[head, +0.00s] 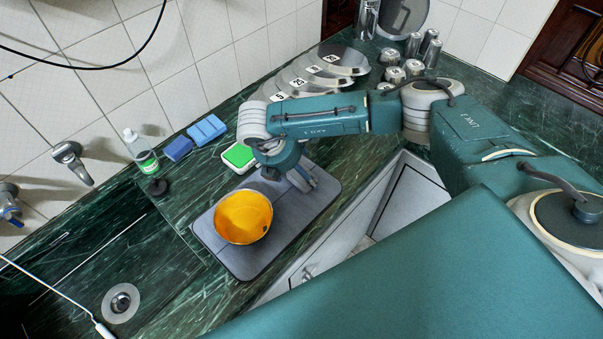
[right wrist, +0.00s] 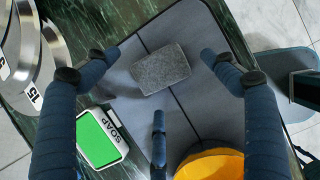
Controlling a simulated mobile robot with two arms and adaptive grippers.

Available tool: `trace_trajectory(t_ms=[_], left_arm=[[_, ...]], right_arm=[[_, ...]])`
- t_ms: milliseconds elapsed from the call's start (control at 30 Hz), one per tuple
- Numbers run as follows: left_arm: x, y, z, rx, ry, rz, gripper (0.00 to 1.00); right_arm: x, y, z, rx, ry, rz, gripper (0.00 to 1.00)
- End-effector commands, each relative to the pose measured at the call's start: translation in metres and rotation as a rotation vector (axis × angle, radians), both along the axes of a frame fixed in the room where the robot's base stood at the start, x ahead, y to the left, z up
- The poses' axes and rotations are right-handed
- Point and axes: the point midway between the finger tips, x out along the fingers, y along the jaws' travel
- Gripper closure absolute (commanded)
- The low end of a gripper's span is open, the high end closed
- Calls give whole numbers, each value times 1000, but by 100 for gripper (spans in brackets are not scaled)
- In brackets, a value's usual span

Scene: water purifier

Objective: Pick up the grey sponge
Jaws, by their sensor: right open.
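The grey sponge (right wrist: 160,69) lies flat on the dark grey mat (right wrist: 190,25), seen in the right wrist view. In the head view it is hidden behind my right arm and gripper. My right gripper (head: 287,181) points down over the far part of the mat (head: 235,268). In the right wrist view its fingers (right wrist: 160,57) are spread open, with the sponge between them in the picture and nothing held. I cannot tell how high the fingertips are above it. My left gripper is not in view.
A yellow bowl (head: 243,217) stands on the mat close to my right gripper. A green soap in a white holder (head: 238,157), blue sponges (head: 207,130) and a bottle (head: 140,150) stand near the wall. Numbered metal discs (head: 340,60) and metal cups (head: 413,68) are farther back.

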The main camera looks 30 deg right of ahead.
Motion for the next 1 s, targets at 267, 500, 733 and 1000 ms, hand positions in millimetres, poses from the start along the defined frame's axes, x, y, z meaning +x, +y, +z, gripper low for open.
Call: trace_trajectory(t_ms=[267,500,733,1000], left_arm=[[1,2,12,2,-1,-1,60],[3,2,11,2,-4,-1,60],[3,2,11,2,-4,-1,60],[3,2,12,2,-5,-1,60]], right_arm=[[3,-9,-23,1,0,1,16],[3,-9,-24,1,0,1,28],[3,-9,-24,1,0,1,62],[3,-9,-23,1,0,1,63]])
